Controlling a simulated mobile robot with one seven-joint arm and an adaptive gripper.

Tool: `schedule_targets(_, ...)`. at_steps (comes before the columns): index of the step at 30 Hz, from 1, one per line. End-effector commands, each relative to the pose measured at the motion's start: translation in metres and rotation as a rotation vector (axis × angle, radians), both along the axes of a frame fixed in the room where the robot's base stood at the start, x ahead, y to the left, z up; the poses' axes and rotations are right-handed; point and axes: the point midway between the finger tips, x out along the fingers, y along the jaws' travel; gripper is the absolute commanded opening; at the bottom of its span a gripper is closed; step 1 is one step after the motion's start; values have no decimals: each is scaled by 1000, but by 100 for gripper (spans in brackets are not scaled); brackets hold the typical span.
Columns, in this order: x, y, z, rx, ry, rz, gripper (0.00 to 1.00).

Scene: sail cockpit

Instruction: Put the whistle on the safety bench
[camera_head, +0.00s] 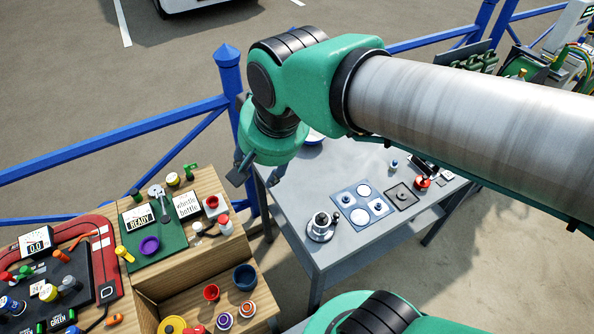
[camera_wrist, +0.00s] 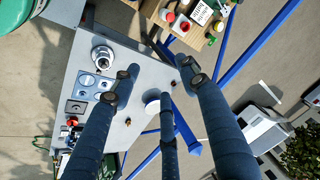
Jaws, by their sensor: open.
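I cannot pick out the whistle with certainty in either view. The wooden bench (camera_head: 205,262) at left carries a green mat, a READY sign and a card (camera_head: 188,204) that seems to read "whistle, bottle", so it looks like the safety bench. A small orange-yellow piece (camera_head: 124,254) lies on its front left edge; I cannot tell what it is. My gripper (camera_head: 238,170) hangs above the gap between this bench and the grey table. In the wrist view my gripper (camera_wrist: 160,72) is open and empty, its fingers spread high over the grey table's edge.
A partly hidden white bowl shows in the wrist view (camera_wrist: 152,106). A blue post (camera_head: 229,75) and railing stand behind my gripper.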

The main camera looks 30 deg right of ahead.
Motion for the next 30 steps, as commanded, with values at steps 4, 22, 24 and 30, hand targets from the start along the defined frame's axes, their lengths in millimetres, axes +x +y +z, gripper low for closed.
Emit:
schedule_targets(4,-31,-32,3,-78,-53,100,44)
schedule_targets(22,-63,-57,0,-175,-93,221,44)
schedule_targets(24,-62,-56,0,-175,-93,221,44)
schedule_targets(30,-62,-56,0,-174,-93,222,44)
